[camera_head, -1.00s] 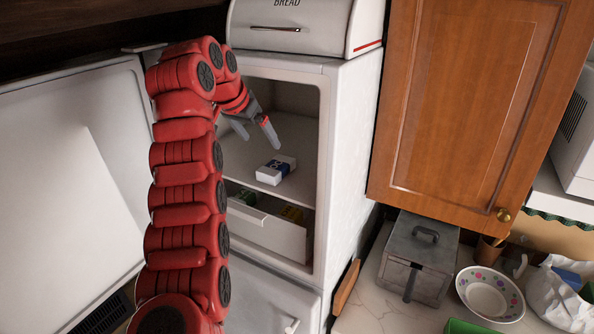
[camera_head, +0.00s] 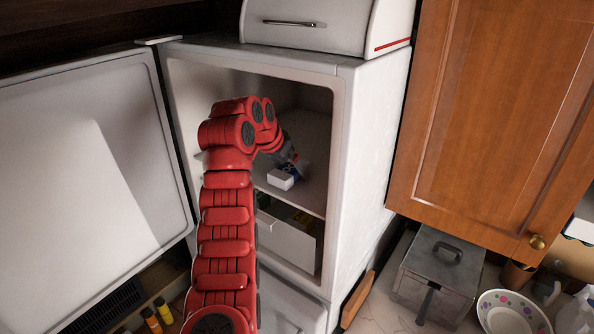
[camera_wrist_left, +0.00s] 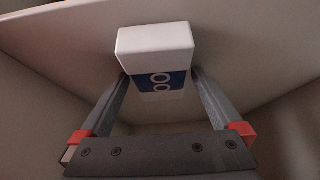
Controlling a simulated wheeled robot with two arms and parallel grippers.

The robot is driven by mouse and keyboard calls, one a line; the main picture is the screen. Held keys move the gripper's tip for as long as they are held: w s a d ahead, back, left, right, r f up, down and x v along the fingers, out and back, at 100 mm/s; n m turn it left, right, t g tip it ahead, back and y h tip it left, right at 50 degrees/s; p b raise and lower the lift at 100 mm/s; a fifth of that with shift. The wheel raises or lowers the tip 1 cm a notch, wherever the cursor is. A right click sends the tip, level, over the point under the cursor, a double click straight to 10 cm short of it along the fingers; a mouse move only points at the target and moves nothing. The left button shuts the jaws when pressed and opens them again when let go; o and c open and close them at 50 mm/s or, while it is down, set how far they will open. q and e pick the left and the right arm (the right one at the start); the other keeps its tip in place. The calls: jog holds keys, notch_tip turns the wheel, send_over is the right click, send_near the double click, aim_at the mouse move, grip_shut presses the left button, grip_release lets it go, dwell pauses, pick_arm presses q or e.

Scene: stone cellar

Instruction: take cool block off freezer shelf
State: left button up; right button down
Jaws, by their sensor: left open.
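The cool block (camera_head: 281,179) is a small white block with a blue label, lying on the freezer shelf (camera_head: 313,190) near its front edge. In the left wrist view the cool block (camera_wrist_left: 156,50) sits between and just beyond the fingertips. My left gripper (camera_head: 292,160) reaches into the freezer compartment at the block; it also shows in the left wrist view (camera_wrist_left: 160,82). Its fingers are open, one on each side of the block's labelled part. I cannot tell whether they touch it. My right gripper is not in view.
The freezer door (camera_head: 90,150) stands open on the left. A drawer (camera_head: 285,240) is below the shelf. A bread bin (camera_head: 310,22) stands on top. A wooden cupboard (camera_head: 490,120) and a grey metal box (camera_head: 438,270) are to the right.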

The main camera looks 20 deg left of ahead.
pick_arm(q)
jog(key=shift+w+d+f, duration=0.1)
jog(key=shift+w+d, duration=0.1)
jog(key=shift+s+a+r, duration=0.25)
jog(key=shift+s+r, duration=0.05)
jog(key=shift+s, duration=0.25)
jog(key=shift+c, duration=0.7)
jog(key=shift+s+a+r, duration=0.1)
jog(key=shift+s+a, duration=0.1)
jog(key=shift+s, duration=0.05)
jog(key=shift+c, duration=2.3)
jog(key=shift+w+d+f, duration=0.15)
jog(key=shift+w+f, duration=0.05)
jog(key=shift+w, duration=0.05)
jog(key=c, duration=0.5)
jog(key=shift+s, duration=0.1)
jog(key=c, duration=0.4)
